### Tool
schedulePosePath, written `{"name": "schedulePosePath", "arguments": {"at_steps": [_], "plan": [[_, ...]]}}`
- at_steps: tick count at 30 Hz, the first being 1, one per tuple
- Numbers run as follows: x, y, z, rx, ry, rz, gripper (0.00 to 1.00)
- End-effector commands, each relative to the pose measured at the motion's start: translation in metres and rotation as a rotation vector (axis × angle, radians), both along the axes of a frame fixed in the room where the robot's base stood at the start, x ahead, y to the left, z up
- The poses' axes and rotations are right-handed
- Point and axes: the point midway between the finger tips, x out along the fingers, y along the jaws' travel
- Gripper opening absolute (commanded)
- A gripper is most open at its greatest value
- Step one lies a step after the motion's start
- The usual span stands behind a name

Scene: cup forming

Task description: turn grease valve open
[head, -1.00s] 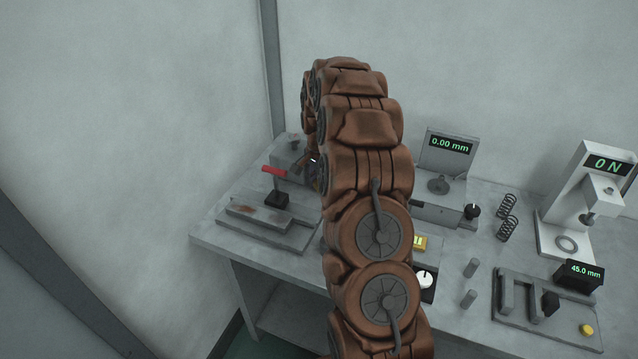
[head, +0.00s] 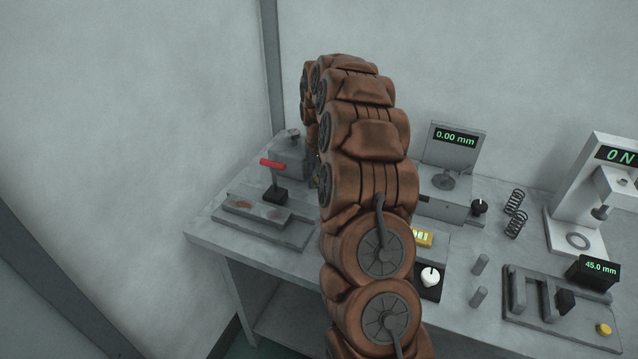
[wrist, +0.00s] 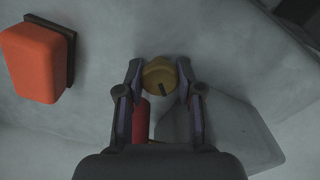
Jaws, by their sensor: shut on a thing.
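A round brass-yellow knob (wrist: 158,74) with a dark slot mark sits at the top middle of the wrist view; I take it to be the grease valve. My gripper (wrist: 160,80) has one finger on each side of the knob and is shut on it. Whether the mark shows open or closed I cannot tell.
In the wrist view, a red cylinder (wrist: 140,119) lies between the fingers, and an orange-red block (wrist: 32,64) is at left. In the head view, a red-handled lever (head: 272,164) stands left of my arm; gauges and a press (head: 592,195) are at right.

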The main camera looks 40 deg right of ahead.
Motion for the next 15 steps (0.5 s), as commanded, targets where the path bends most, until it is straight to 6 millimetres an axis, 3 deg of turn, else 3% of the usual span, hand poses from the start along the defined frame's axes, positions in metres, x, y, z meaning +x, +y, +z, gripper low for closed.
{"name": "schedulePosePath", "arguments": {"at_steps": [15], "plan": [[0.0005,0.0014,-0.0009,0.0,-0.002,0.481,0.01]]}}
